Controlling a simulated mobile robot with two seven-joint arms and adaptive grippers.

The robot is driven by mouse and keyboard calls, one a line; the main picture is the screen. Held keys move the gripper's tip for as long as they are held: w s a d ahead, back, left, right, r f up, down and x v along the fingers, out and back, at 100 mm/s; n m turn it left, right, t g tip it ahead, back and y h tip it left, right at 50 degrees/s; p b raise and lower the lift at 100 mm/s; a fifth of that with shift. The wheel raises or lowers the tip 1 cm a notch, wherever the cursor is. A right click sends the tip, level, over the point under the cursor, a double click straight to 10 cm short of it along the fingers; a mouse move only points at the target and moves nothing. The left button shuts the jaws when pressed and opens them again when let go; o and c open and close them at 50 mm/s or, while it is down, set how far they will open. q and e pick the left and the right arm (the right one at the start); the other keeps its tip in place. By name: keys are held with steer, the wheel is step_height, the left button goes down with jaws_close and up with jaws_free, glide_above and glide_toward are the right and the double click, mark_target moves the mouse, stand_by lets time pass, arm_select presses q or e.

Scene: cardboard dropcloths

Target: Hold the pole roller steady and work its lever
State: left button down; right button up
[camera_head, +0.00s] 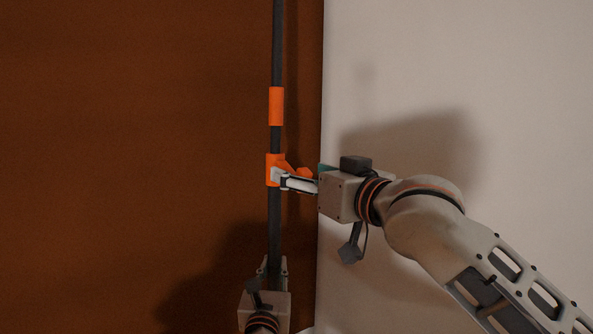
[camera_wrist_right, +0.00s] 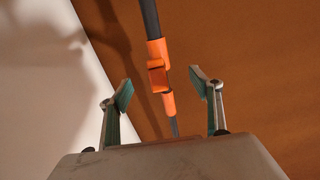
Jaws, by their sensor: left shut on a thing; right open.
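The pole roller's dark pole (camera_head: 276,230) stands upright in the head view, with an upper orange collar (camera_head: 276,106) and a lower orange collar with a lever (camera_head: 304,172). In the right wrist view the pole (camera_wrist_right: 150,18) and the orange lever (camera_wrist_right: 158,78) show between the fingers. My left gripper (camera_head: 272,268) is shut on the pole low down. My right gripper (camera_head: 285,178) is open at the lower collar; its fingers (camera_wrist_right: 165,95) stand apart on either side of the lever in the wrist view. The roller's head is not in view.
A brown surface (camera_head: 130,130) fills the left behind the pole. A pale surface (camera_head: 450,60) fills the right, with shadows of my arm on it. I see no loose objects near the grippers.

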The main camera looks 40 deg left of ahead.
steer(key=shift+v, duration=3.35)
steer(key=shift+c, duration=0.4)
steer(key=shift+x, duration=3.55)
steer(key=shift+f, duration=0.2)
jaws_close()
